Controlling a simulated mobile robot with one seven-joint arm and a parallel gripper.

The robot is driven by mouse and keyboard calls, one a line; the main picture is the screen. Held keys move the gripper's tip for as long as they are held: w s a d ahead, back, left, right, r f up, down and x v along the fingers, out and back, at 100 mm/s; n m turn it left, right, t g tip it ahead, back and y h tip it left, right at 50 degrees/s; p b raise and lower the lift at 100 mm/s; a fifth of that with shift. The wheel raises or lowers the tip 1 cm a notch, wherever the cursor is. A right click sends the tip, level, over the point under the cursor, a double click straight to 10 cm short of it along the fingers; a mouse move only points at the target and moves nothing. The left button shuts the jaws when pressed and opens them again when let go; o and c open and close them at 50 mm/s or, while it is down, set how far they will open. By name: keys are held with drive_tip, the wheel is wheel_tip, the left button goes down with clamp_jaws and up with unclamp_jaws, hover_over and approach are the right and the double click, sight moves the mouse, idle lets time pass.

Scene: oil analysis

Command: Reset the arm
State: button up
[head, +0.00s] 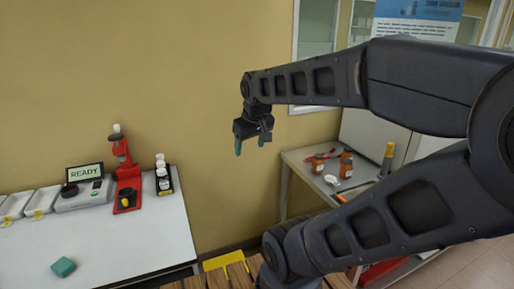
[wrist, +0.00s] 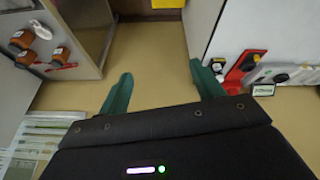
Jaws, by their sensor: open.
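My arm reaches across the upper right of the head view. My gripper (head: 250,144) hangs from its end with the fingers pointing down, in the air in front of the yellow wall, between the two tables. In the wrist view my gripper (wrist: 161,72) shows two green fingers spread apart.
The left white table (head: 130,240) bears a device reading READY (head: 84,190), a red stand (head: 126,180), a bottle rack (head: 163,182) and a green block (head: 63,267). The right table (head: 293,170) bears brown bottles (head: 346,165) and a yellow-topped cylinder (head: 387,157). Floor lies between them.

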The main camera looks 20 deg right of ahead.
drive_tip(key=shift+s+d+f+m, duration=0.1)
drive_tip(key=shift+s+d+m, duration=0.25)
drive_tip(key=shift+s+m, duration=0.25)
drive_tip(key=shift+s+d+f+m, duration=0.1)
drive_tip(key=shift+s+d+m, duration=0.2)
drive_tip(key=shift+s+m, duration=0.3)
idle(0.5)
